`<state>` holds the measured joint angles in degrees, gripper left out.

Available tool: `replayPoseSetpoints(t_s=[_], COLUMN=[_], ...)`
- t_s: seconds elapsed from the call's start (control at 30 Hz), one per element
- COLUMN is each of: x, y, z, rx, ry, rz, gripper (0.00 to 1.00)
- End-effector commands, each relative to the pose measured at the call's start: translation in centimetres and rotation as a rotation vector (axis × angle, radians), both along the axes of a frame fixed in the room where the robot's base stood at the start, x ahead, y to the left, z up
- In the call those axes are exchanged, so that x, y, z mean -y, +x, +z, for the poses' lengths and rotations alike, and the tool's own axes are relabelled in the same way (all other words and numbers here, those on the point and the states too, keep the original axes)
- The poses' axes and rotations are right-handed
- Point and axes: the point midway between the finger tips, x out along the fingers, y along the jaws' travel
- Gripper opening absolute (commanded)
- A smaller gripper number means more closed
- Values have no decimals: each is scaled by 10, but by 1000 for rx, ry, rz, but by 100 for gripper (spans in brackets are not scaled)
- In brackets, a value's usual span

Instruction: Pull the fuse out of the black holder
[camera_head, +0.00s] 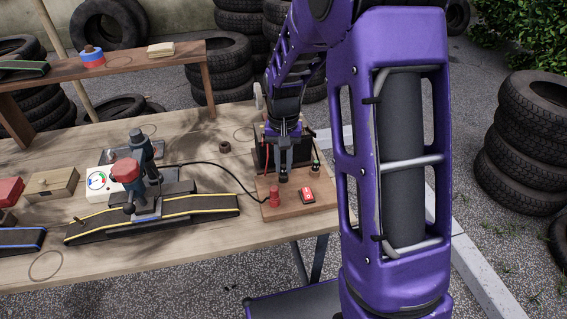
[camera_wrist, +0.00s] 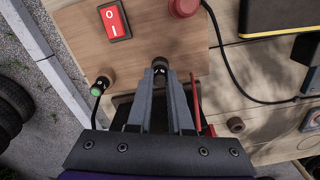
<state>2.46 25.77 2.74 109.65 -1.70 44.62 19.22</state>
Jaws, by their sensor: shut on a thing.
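The black fuse holder (camera_head: 283,179) stands on the wooden board (camera_head: 300,212) at the right end of the bench. In the wrist view a short dark round piece, the holder with its fuse (camera_wrist: 160,63), shows at my fingertips. My gripper (camera_head: 284,170) points down over the board, and its fingers (camera_wrist: 160,75) are close together on the top of this piece. The fuse itself is mostly hidden between the fingers. I cannot tell whether it is still seated in the holder.
On the board, a red rocker switch (camera_wrist: 115,20), a red knob (camera_wrist: 184,6) and a green-topped lamp (camera_wrist: 98,90) stand close around. A red wire (camera_wrist: 196,95) rises beside my fingers. A black cable (camera_head: 225,168) runs left towards the yellow-edged ramp (camera_head: 208,206).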

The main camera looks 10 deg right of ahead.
Motion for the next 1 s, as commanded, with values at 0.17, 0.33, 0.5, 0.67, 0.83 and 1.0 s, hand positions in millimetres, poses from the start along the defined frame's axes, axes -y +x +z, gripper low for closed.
replayPoseSetpoints(t_s=[0.17, 0.33, 0.5, 0.67, 0.83, 1.0], x=[0, 0, 0, 0, 0, 0], y=[0, 0, 0, 0, 0, 0], z=[10, 16, 23, 29, 30, 29], rx=[0, 0, 0, 0, 0, 0], ry=[0, 0, 0, 0, 0, 0], rz=[0, 0, 0, 0, 0, 0], gripper=[0, 0, 0, 0, 0, 0])
